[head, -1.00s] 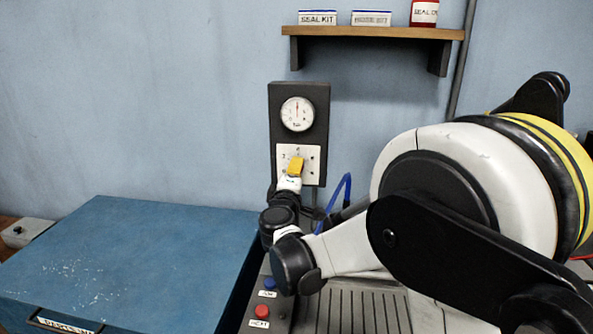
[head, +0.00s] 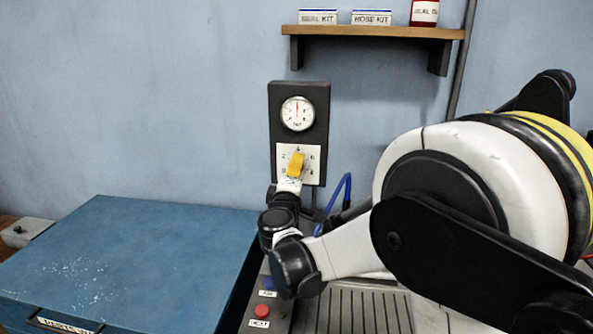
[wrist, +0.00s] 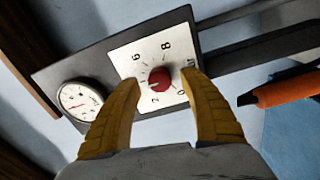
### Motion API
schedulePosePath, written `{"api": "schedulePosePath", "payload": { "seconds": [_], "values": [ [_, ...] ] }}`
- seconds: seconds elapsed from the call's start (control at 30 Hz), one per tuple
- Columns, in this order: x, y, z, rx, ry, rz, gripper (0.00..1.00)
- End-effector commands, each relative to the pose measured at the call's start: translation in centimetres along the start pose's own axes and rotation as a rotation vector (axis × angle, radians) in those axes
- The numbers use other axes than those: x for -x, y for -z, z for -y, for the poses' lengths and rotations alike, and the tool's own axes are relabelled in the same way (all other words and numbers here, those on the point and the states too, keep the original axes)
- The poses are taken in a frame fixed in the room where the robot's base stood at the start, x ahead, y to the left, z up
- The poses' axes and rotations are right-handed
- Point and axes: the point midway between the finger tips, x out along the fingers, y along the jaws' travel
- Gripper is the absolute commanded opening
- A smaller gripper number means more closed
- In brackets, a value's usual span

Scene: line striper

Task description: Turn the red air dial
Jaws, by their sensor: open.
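The red air dial (wrist: 159,79) is a round knob on a white numbered plate (wrist: 136,54), with a light pointer mark toward its left side. In the wrist view my gripper (wrist: 165,84) is open, with one yellow finger on each side of the dial; I cannot tell whether either finger touches it. In the head view my gripper (head: 295,165) is in front of the white plate (head: 312,155) and hides the dial. Above the plate in that view is a round gauge (head: 298,114) on the same dark panel; its needle points straight up.
A blue-topped cabinet (head: 130,255) stands at the left. A wooden shelf (head: 372,32) with boxes and a red container is above right. A blue hose (head: 340,200) runs beside my wrist. Blue and red buttons (head: 262,311) sit below. An orange-handled thing (wrist: 290,89) shows in the wrist view.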

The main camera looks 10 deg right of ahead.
Motion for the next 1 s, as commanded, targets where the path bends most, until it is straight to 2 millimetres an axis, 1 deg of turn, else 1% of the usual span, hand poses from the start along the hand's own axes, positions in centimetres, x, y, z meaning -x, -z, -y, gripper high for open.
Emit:
{"api": "schedulePosePath", "payload": {
  "seconds": [0.17, 0.3, 0.4, 0.5, 0.6, 0.7, 1.0],
  "values": [
    [3.5, 0.1, 0.0, -0.001, 0.001, -0.003, 0.51],
    [6.7, 0.1, 0.0, -0.001, 0.001, -0.005, 0.51],
    [8.7, 0.1, 0.0, -0.001, 0.001, -0.004, 0.51],
    [10.1, 0.1, 0.0, -0.001, 0.001, -0.003, 0.51],
    [10.9, 0.0, 0.0, -0.001, 0.001, -0.002, 0.51],
    [11.3, 0.0, 0.0, 0.0, 0.0, 0.0, 0.51],
    [11.3, -0.2, 0.0, -0.005, 0.005, 0.003, 0.51]
  ]
}}
